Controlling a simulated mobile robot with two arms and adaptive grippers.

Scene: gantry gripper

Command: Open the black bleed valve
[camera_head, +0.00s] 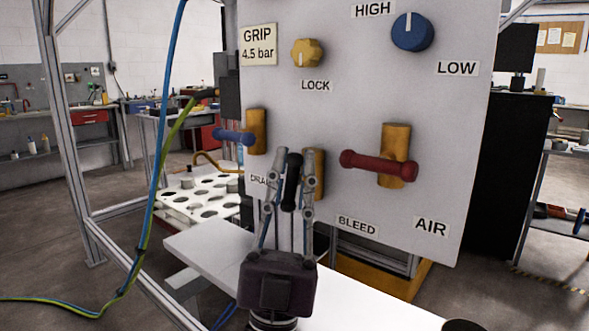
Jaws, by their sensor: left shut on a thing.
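The black bleed valve handle (291,182) stands nearly upright, leaning slightly, low on the grey panel (350,110). Its brass body (317,170) shows behind the right finger, above the BLEED label (357,225). My left gripper (293,168) reaches up from below, its two fingers on either side of the handle and shut on it. The fingers hide part of the valve body. My right gripper is not in view.
The red AIR valve handle (378,165) lies nearly level to the right. The blue drain valve handle (234,137) points left, close by. Above are a yellow LOCK knob (307,53) and a blue knob (412,32). A white bench (215,245) lies below.

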